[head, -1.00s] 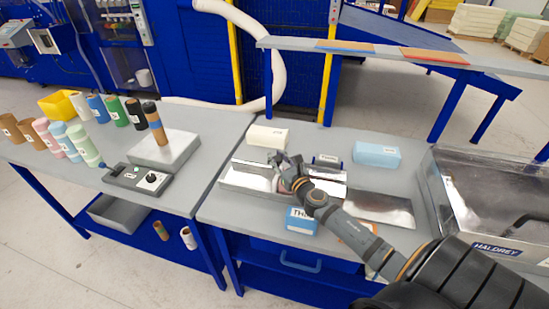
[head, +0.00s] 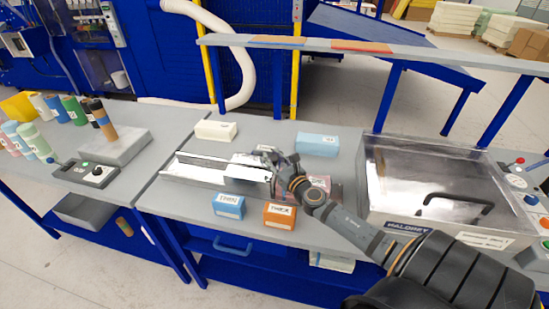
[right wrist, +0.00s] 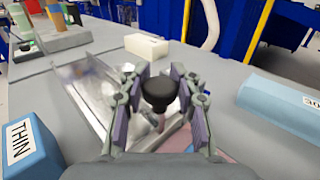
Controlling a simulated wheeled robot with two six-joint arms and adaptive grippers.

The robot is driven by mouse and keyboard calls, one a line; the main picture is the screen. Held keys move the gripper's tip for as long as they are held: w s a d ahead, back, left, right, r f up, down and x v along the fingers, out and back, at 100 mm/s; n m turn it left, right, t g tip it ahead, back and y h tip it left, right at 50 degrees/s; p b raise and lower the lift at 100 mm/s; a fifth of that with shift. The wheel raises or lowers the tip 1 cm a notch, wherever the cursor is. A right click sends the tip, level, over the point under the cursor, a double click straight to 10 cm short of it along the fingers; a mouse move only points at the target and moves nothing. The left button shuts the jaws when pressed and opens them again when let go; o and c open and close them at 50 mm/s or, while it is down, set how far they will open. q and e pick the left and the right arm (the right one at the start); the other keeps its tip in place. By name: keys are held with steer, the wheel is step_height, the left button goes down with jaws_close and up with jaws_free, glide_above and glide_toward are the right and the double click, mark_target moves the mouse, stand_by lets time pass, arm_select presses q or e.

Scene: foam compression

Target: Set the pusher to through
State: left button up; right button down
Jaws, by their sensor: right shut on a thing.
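My right gripper (head: 282,168) is at the right part of a metal channel (head: 195,172) on the right-hand table. In the right wrist view its fingers (right wrist: 158,100) are closed around a round black knob (right wrist: 158,90) on a stem, which I take to be the pusher's handle. The pusher's body is mostly hidden under the gripper. A small label sits just behind the gripper, too small to read. My left gripper is not in view.
A blue THIN block (head: 229,206) and an orange block (head: 280,215) stand in front of the channel. A white block (head: 216,130) and light-blue block (head: 317,145) stand behind. A clear-lidded machine (head: 425,180) is at right. A shelf (head: 370,46) crosses above the back.

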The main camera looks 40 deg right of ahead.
steer(key=shift+s+f, duration=0.15)
steer(key=shift+f, duration=0.05)
steer(key=c, duration=1.4)
jaws_free()
steer(key=o, duration=0.4)
steer(key=shift+a+r, duration=0.15)
steer(key=shift+r, duration=0.05)
steer(key=shift+o, duration=0.2)
steer(key=s+a, duration=0.1)
steer(key=s, duration=1)
steer(key=shift+s, duration=0.4)
